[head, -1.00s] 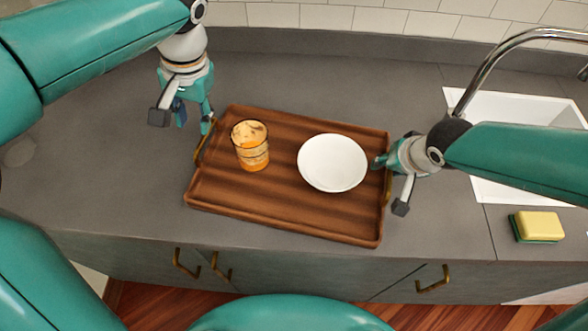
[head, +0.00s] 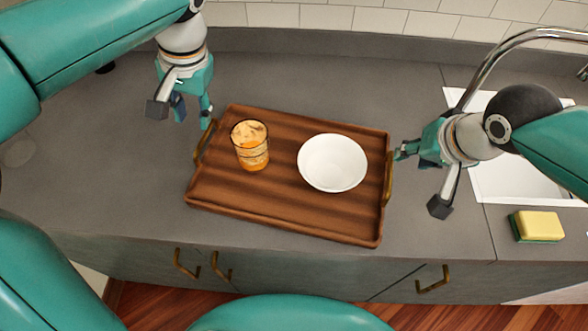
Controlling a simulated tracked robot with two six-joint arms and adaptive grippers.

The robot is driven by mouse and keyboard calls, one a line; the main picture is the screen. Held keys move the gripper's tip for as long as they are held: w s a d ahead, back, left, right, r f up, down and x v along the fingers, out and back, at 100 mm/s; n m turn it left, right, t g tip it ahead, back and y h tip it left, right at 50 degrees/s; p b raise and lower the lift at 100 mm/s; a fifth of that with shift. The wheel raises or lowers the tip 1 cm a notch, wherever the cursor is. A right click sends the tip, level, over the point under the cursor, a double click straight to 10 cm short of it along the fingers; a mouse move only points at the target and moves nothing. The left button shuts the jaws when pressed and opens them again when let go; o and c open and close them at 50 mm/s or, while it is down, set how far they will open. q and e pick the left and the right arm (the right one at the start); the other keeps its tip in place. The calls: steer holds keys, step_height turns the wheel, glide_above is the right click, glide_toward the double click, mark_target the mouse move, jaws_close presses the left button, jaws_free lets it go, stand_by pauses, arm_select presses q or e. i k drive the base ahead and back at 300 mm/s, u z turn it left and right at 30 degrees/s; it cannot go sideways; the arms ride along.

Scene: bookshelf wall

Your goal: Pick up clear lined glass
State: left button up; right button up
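A clear glass (head: 250,146) with an orange drink and ice stands upright on the left part of a brown wooden tray (head: 290,222). Lines on the glass are too small to make out. My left gripper (head: 182,112) is open and empty above the counter, left of the tray's far left corner and apart from the glass. My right gripper (head: 420,178) is open and empty just right of the tray's right handle, far from the glass. Nothing hides the glass.
A white bowl (head: 332,162) sits on the tray, right of the glass. Brass handles stand at the tray's left (head: 205,140) and right (head: 388,186) ends. A faucet (head: 500,50) arches over a white sink (head: 520,190) at right. A yellow-green sponge (head: 537,226) lies near the sink.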

mark_target(249, 138)
steer(key=k, duration=1)
